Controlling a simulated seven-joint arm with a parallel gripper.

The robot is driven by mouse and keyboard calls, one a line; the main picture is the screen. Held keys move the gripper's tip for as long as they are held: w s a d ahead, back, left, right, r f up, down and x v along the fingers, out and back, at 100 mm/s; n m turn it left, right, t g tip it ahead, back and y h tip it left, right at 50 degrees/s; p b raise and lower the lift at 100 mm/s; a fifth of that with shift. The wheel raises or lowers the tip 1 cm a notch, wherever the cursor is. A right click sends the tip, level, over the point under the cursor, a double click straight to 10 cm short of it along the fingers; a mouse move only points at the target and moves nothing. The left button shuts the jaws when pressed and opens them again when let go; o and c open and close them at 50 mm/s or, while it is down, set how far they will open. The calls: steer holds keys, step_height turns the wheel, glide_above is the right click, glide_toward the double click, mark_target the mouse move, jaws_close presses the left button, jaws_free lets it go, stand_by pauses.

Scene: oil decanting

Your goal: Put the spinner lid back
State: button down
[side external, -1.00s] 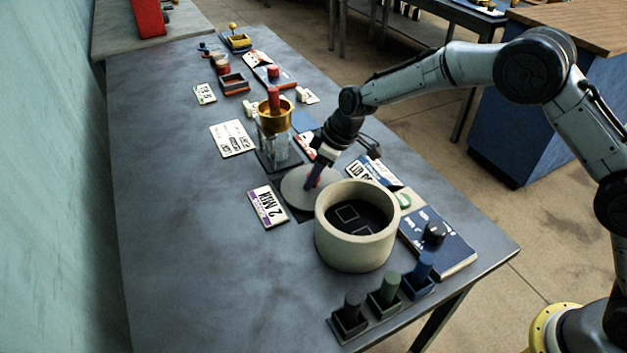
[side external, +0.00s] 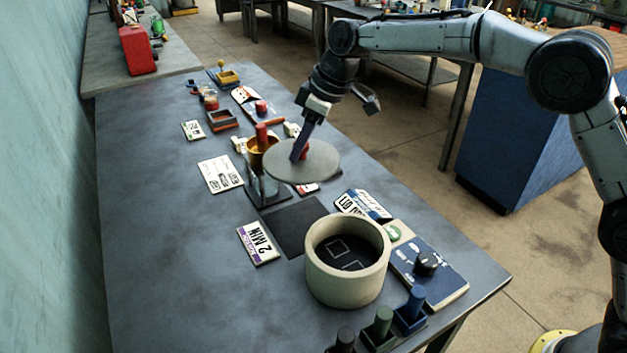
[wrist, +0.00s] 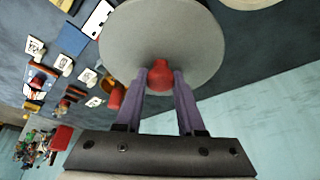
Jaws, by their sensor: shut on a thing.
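My gripper (wrist: 160,82) is shut on the red knob (wrist: 160,72) of the round grey spinner lid (wrist: 190,35). In the side external view the lid (side external: 318,163) hangs above the table, roughly level. My purple fingers (side external: 300,142) come down on its top. The spinner (side external: 345,288), a cream round drum with a dark inside, stands open at the front right of the lid. The lid is apart from it. A dark square mat (side external: 292,226) lies bare behind the drum.
A glass jar with a brass funnel (side external: 258,157) and red plunger stands just left of the lid, partly hidden by it. A blue panel with a black knob (side external: 427,264) is right of the drum. Coloured pegs in holders (side external: 380,328) stand in front.

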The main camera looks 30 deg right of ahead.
mark_target(311, 164)
steer(key=shift+s+d+f, duration=0.1)
steer(key=shift+s+f, duration=0.2)
steer(key=s, duration=0.2)
steer(key=s+d, duration=0.1)
steer(key=shift+f, duration=0.3)
steer(key=s+d+r, duration=0.2)
steer(key=s, duration=0.6)
steer(key=s+d+r, duration=0.2)
steer(key=s+r, duration=0.1)
steer(key=s, duration=0.5)
steer(key=s+d+r, duration=0.2)
steer(key=s, duration=0.7)
steer(key=w+a+f, duration=0.6)
steer(key=w+f, duration=0.5)
steer(key=w, duration=0.1)
steer(key=shift+a+f, duration=0.35)
steer(key=shift+f, duration=0.05)
steer(key=shift+f, duration=0.3)
steer(key=shift+f, duration=0.3)
